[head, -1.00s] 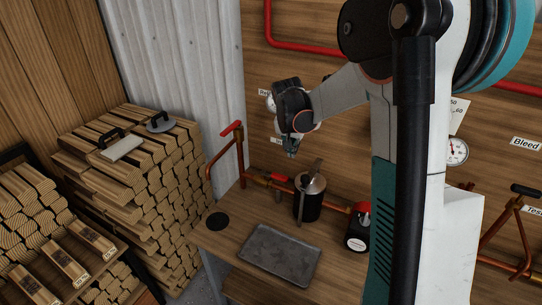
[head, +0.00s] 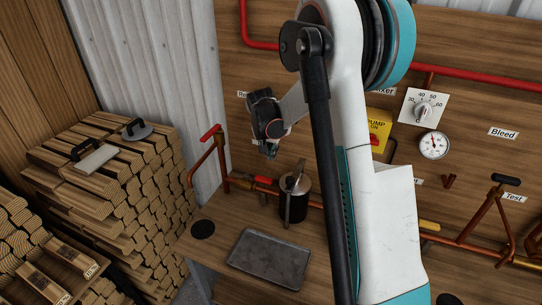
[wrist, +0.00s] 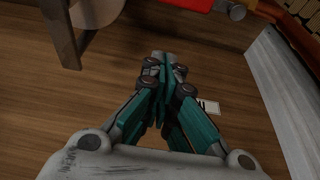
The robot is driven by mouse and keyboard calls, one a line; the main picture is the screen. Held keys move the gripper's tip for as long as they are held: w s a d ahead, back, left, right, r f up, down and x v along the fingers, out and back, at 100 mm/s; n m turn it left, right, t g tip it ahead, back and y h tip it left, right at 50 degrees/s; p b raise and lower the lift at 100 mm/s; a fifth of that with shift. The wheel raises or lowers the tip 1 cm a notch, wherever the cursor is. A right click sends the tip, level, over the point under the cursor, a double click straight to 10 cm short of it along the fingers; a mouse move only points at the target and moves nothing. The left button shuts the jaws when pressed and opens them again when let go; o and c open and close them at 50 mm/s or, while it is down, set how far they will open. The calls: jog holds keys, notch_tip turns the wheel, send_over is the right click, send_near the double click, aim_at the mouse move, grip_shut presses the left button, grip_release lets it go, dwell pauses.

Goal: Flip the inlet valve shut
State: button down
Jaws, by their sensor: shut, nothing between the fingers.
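Two red-handled fittings sit on the copper pipe against the wooden wall: an upright pipe with a red handle (head: 211,132) at the left, and a small red lever (head: 264,180) lower down, behind the pot. No label that I can read says inlet, so I cannot tell which is the inlet valve. My gripper (head: 269,151) is above the pipe and the small red lever, apart from both. In the wrist view my gripper (wrist: 165,66) is shut and empty, in front of wood boards, with red parts (wrist: 185,5) at the top edge.
A dark pot (head: 297,205) with a handle stands on the wooden bench beside a grey tray (head: 268,258) and a black disc (head: 202,229). Stacked firewood (head: 110,190) fills the left. A gauge (head: 433,145) and black-handled pipework (head: 480,225) are at right. My arm hides the middle.

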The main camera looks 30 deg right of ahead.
aim_at(258, 178)
jog(key=b+x, duration=0.2)
jog(key=x, duration=0.6)
jog(key=s+a, duration=0.2)
jog(key=a, duration=0.1)
jog(key=shift+s+a+r+b, duration=0.15)
jog(key=shift+s+r+b, duration=0.1)
jog(key=shift+s+b, duration=0.1)
